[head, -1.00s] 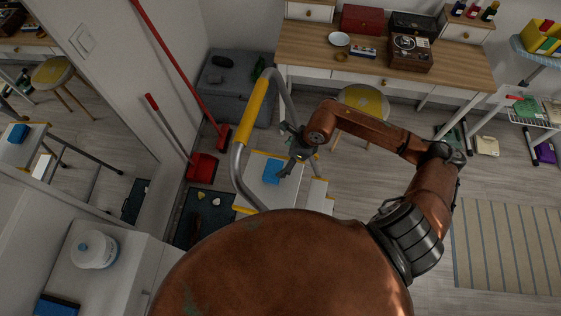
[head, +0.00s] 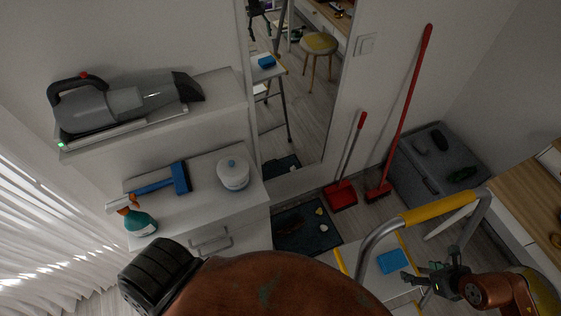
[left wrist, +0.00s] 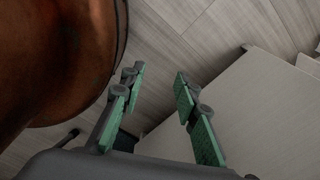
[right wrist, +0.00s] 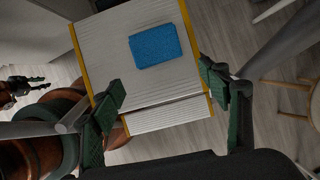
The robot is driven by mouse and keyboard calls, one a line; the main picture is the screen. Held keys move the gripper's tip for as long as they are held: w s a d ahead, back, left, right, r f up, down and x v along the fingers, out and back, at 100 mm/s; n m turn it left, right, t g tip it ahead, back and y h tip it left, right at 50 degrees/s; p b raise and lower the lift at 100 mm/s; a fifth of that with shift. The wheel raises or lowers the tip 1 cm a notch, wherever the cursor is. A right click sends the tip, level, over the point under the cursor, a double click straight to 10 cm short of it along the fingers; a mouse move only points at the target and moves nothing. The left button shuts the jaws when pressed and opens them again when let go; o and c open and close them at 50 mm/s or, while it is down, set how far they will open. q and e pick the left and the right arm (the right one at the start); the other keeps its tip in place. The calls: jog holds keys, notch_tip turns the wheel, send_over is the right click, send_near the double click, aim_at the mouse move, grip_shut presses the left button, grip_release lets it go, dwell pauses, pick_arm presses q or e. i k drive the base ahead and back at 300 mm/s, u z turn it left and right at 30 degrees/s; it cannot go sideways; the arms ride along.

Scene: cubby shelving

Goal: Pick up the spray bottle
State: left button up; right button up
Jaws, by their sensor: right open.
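The spray bottle (head: 140,222) has a teal body and a white and orange spray head. In the head view it stands upright near the left front corner of a white cabinet top. My right gripper (head: 432,281) is far to its right, by the step ladder, open and empty. In the right wrist view its spread fingers (right wrist: 167,100) are over the ladder's step with a blue sponge (right wrist: 155,46). My left gripper is outside the head view. In the left wrist view its green-padded fingers (left wrist: 158,108) are apart with nothing between them.
A blue-headed tool (head: 165,183) and a white tub (head: 233,174) are on the cabinet top (head: 195,214) near the bottle. A handheld vacuum (head: 125,103) lies on a higher ledge behind. The step ladder (head: 438,208) stands at right. A red broom and dustpan (head: 341,194) lean by the wall.

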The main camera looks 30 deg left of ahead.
aim_at(141, 223)
jog(key=z, duration=0.5)
jog(key=k, duration=1.1)
jog(key=u, duration=2.3)
